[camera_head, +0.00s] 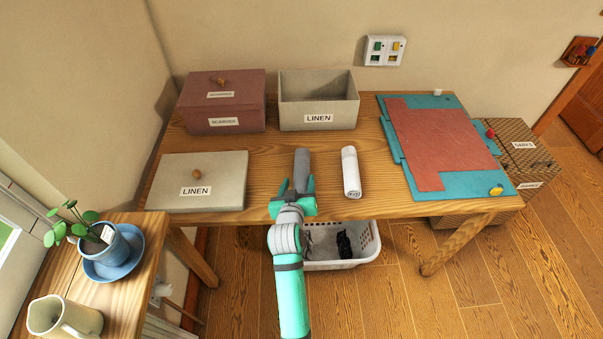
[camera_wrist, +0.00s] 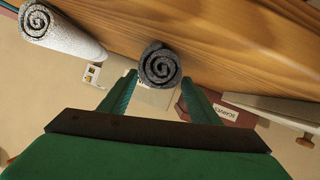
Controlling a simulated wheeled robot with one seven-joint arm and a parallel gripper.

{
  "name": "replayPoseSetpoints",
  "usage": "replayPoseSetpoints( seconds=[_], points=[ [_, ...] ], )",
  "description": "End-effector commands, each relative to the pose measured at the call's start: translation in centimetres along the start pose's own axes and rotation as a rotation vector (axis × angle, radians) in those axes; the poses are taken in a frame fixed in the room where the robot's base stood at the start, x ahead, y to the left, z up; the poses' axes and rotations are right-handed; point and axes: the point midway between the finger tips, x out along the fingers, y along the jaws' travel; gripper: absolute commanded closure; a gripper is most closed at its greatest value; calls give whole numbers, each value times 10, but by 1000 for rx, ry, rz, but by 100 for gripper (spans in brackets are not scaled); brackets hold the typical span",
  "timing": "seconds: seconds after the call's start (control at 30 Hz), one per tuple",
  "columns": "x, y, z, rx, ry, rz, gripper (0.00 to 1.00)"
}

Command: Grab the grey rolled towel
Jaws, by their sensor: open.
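The grey rolled towel (camera_head: 302,163) lies on the wooden table, its length pointing away from me. Its dark spiral end (camera_wrist: 160,66) faces the wrist camera. My gripper (camera_head: 297,184) is open at the towel's near end, with green fingers. In the wrist view, the fingertips (camera_wrist: 159,79) appear on either side of the spiral end. I cannot tell whether they reach past the end face, and I see no contact. The gripper hides part of the towel's near end in the head view.
A white rolled towel (camera_head: 351,172) lies to the right. A linen box (camera_head: 318,117) and a reddish box (camera_head: 222,118) stand behind; a linen lid (camera_head: 197,198) lies left. A white basket (camera_head: 364,245) is below the table's front edge.

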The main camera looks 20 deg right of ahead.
Motion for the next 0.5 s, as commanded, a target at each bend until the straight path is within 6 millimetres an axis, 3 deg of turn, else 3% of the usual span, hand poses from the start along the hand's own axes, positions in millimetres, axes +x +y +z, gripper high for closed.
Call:
replayPoseSetpoints(
  seconds=[0.23, 0.5],
  points=[
    [35, 4, -2, 1, 0, 5, 44],
    [42, 4, -1, 1, -1, 5, 44]
  ],
)
